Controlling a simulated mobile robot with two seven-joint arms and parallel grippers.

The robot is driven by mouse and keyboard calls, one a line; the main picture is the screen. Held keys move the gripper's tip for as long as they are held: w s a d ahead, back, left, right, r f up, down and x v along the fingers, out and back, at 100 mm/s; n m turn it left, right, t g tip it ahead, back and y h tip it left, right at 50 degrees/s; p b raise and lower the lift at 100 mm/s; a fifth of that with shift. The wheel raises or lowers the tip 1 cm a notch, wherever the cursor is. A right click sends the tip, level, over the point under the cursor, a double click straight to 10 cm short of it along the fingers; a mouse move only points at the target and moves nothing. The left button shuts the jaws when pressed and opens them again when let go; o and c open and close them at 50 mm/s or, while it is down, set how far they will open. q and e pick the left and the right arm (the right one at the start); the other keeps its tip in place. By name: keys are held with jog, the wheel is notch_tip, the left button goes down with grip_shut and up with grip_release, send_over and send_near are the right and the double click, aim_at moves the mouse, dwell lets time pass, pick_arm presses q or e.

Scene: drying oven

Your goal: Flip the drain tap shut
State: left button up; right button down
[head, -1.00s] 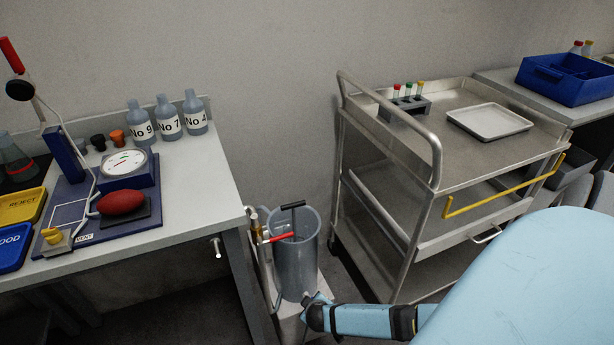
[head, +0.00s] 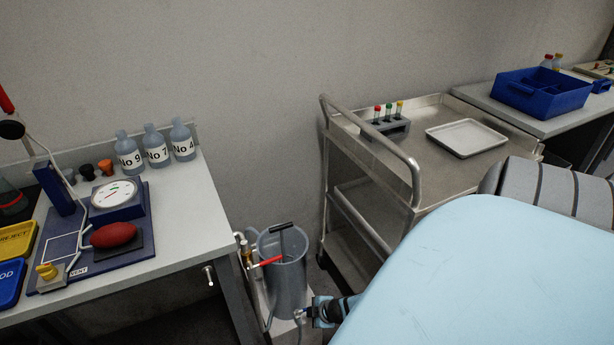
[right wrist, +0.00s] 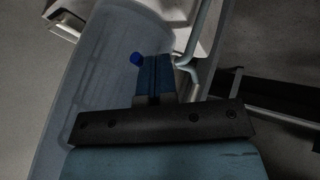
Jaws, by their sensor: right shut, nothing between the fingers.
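A grey cylindrical vessel (head: 284,285) stands in the gap between bench and trolley. A small metal fitting (head: 300,315), which looks like the drain tap, is low on its front right with a thin tube below. My right gripper (head: 318,312) is just right of this fitting. In the right wrist view my gripper (right wrist: 155,75) is shut and empty, its tips over the translucent vessel wall (right wrist: 105,50). The left gripper is out of view.
A red lever (head: 268,261) on a brass valve sits at the vessel's upper left. The bench (head: 190,215) with bottles and gauge is left; a steel trolley (head: 415,165) is close right. My pale blue arm covers the lower right.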

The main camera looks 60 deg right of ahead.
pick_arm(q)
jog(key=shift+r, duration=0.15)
pick_arm(e)
jog(key=shift+w+d, duration=0.25)
jog(key=shift+d, duration=0.15)
jog(key=shift+s, duration=0.1)
dwell(0.3)
